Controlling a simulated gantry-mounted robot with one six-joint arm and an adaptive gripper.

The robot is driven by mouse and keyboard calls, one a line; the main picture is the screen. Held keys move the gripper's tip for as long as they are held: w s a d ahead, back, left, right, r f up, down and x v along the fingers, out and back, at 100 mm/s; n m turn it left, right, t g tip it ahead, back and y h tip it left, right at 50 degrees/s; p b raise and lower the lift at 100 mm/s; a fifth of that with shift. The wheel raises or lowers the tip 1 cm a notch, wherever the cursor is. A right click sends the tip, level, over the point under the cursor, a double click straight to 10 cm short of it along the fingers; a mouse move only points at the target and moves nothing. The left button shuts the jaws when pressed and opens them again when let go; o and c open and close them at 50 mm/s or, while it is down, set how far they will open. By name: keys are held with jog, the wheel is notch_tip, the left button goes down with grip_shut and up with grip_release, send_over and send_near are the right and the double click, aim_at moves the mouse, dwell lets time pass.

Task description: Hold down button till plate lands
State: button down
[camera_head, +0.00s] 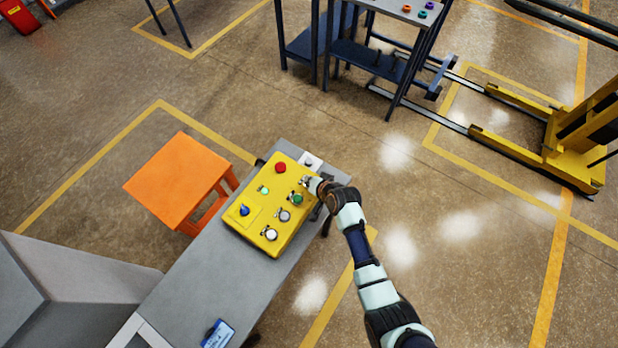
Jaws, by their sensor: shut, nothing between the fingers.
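A yellow control box (258,222) sits on a grey bench (190,282). My arm reaches in from the lower right. My gripper (306,183) is shut and empty at the upper right edge of the box, just above the green button. I cannot tell whether it touches a button. I cannot make out which thing is the plate.
An orange stool (178,180) stands left of the bench. A blue card (218,334) lies on the bench's near end. A dark blue frame table (375,55) stands behind, and a yellow lift truck (585,135) stands at right.

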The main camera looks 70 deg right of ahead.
dwell(0.3)
jog(key=shift+r+p, duration=0.75)
jog(key=shift+p, duration=0.05)
notch_tip(320, 180, up, 5)
jog(key=p, duration=0.5)
jog(key=shift+r, duration=0.1)
dwell(0.6)
